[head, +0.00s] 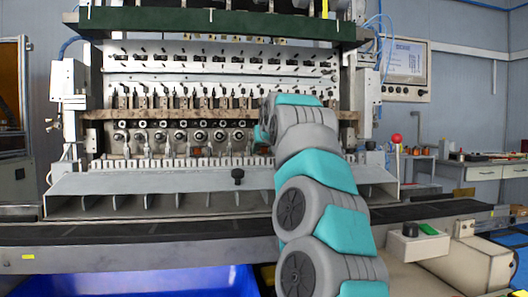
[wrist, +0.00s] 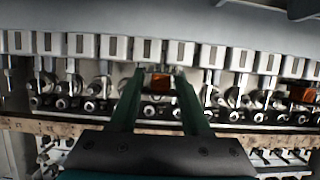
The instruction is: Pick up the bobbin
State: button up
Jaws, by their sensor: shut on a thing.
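The bobbin (wrist: 161,84), a small orange-copper piece with a dark edge, sits between the fingertips of my gripper (wrist: 159,76) in the wrist view. The two long green fingers are shut on it, one on each side. It is in front of the winder's row of spindles, close under the pale slotted bar (wrist: 115,46); whether it still touches a spindle cannot be told. In the head view my arm covers most of the gripper and hides the bobbin, at the right part of the spindle row (head: 180,137).
Another orange piece (wrist: 299,93) sits in the row at the right of the wrist view. Neighbouring spindles stand close on both sides. In the head view a sloping grey ledge (head: 150,180) runs below the row, with a blue bin (head: 170,282) lower down.

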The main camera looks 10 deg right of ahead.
grip_shut()
jog(key=shift+r, duration=0.2)
jog(key=shift+r+p, duration=1.05)
jog(key=shift+r, duration=0.5)
jog(key=shift+s+a+b, duration=0.25)
jog(key=shift+s+b, duration=0.45)
jog(key=shift+s, duration=0.15)
jog(key=s+a+b, duration=0.1)
jog(key=s, duration=0.3)
jog(key=s+a+r+b, duration=0.1)
jog(key=s, duration=0.4)
jog(key=s+a+b, duration=0.1)
jog(key=s+b, duration=0.1)
jog(key=s, duration=0.3)
jog(key=shift+a+r, duration=0.1)
jog(key=shift+r, duration=0.1)
